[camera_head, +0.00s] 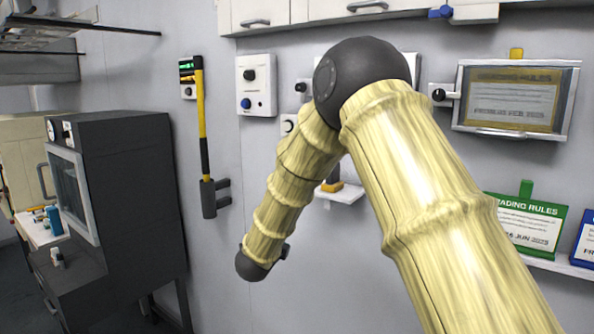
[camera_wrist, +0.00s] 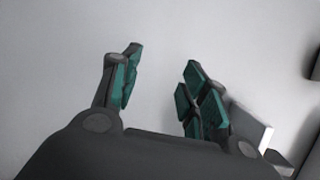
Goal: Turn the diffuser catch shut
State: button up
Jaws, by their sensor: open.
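I cannot tell for sure which fitting is the diffuser catch. In the head view, a blue knob (camera_head: 440,12) sits on a pale box under the wall cabinets. A black-knobbed lever (camera_head: 438,95) on a white plate stands at the left edge of a framed notice panel (camera_head: 463,110). In the wrist view my gripper (camera_wrist: 160,68) is open, its teal-padded fingers apart with only plain wall between them. In the head view the end of my arm hangs low, left of and below both fittings, and my fingers are not clear there.
A control box (camera_head: 257,90) and a yellow-handled tool (camera_head: 203,130) hang on the wall. A small shelf (camera_head: 342,195) is partly behind my arm. A dark cabinet (camera_head: 140,190) stands left. Signs (camera_head: 525,222) line a lower right ledge. A white block (camera_wrist: 250,128) is near my right finger.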

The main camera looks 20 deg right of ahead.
notch_tip(320, 180, up, 44)
jog(key=s+a+m+g+h, duration=0.2)
jog(key=m+h, duration=0.4)
jog(key=m, duration=1.5)
jog(key=p+x, duration=0.3)
jog(key=x, duration=0.6)
jog(key=shift+d+f, duration=0.35)
jog(key=shift+f, duration=0.05)
jog(key=shift+c, duration=0.2)
grip_shut()
